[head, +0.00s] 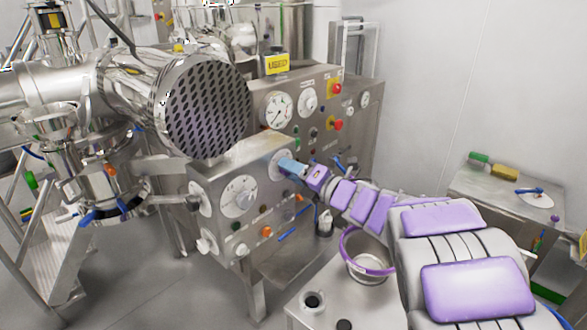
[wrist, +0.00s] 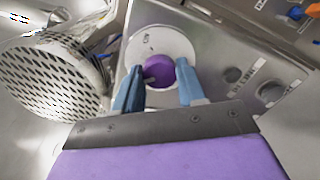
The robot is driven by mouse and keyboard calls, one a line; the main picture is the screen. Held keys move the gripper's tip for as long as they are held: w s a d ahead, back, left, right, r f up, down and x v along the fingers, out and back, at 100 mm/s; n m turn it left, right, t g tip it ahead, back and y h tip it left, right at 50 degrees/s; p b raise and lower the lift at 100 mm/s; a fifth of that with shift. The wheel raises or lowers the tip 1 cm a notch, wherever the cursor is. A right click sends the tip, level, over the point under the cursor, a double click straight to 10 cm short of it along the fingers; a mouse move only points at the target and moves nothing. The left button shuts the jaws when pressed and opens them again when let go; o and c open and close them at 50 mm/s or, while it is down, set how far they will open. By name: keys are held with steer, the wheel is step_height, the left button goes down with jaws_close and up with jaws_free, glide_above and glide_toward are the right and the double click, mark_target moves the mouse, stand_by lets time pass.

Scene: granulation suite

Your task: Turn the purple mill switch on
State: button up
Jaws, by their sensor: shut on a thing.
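The purple mill switch (wrist: 157,70) is a round purple knob on a white dial plate (wrist: 160,42) in the wrist view. The plate is fixed to a steel panel. My gripper (head: 290,166) reaches this panel from the right in the head view. In the wrist view its two blue fingers (wrist: 158,80) stand on the left and right of the knob, shut on it. In the head view the fingers hide the knob. The marks on the plate are too small to read.
A large perforated drum end (head: 207,107) juts out above and left of the panel; it is also close on the left in the wrist view. Another white dial (head: 238,196) and small buttons sit on the same panel. A steel bowl (head: 368,268) stands below my arm.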

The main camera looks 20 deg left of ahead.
steer(key=m+p, duration=1.6)
steer(key=p, duration=0.3)
steer(key=shift+m, duration=0.4)
steer(key=o, duration=1.1)
steer(key=shift+w+a, duration=0.15)
steer(key=shift+a, duration=0.2)
steer(key=v, duration=1.7)
steer(key=shift+d+f, duration=0.1)
